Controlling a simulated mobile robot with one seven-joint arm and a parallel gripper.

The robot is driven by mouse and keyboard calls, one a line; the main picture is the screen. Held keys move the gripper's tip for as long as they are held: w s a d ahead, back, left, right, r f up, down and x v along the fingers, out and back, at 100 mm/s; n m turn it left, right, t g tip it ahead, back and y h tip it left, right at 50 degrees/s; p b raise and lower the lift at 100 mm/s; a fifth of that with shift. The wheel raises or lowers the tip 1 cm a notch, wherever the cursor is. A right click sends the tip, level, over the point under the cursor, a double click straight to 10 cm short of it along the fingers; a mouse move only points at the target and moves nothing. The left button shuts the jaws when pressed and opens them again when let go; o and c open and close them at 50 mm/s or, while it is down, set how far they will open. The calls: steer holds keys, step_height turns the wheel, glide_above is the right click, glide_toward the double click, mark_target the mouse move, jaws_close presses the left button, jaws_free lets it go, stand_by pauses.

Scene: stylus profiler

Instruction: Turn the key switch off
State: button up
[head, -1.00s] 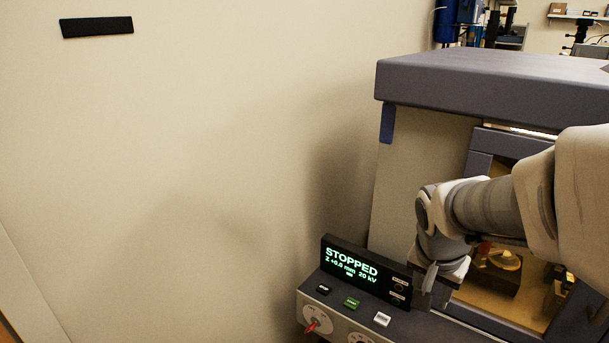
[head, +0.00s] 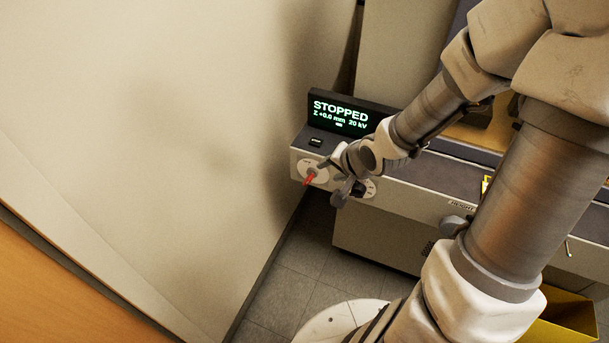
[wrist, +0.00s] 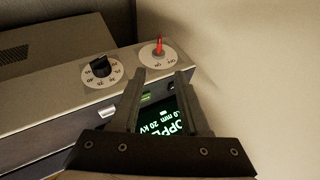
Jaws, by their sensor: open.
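The key switch is a red key (head: 310,178) on a round pale plate at the left end of the machine's front panel. In the wrist view the red key (wrist: 159,46) stands on its white dial, just beyond my fingertips. My gripper (head: 333,180) is beside the key, to its right, in the head view. In the wrist view my gripper (wrist: 160,72) is open, with its two fingers apart and nothing between them but the panel and display behind. The fingers appear apart from the key.
A black knob (wrist: 100,67) on a numbered dial sits beside the key switch. The display (head: 340,113) reads STOPPED. A black button (head: 316,142) is on the panel top. A wall (head: 150,120) stands close on the left. A yellow bin (head: 560,325) is at lower right.

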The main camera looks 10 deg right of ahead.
mark_target(311, 178)
steer(key=b+x, duration=1.1)
steer(key=x, duration=0.4)
steer(key=shift+w+f, duration=0.1)
steer(key=shift+f, duration=0.25)
steer(key=shift+w+a+f, duration=0.1)
steer(key=shift+w+f, duration=0.4)
jaws_close()
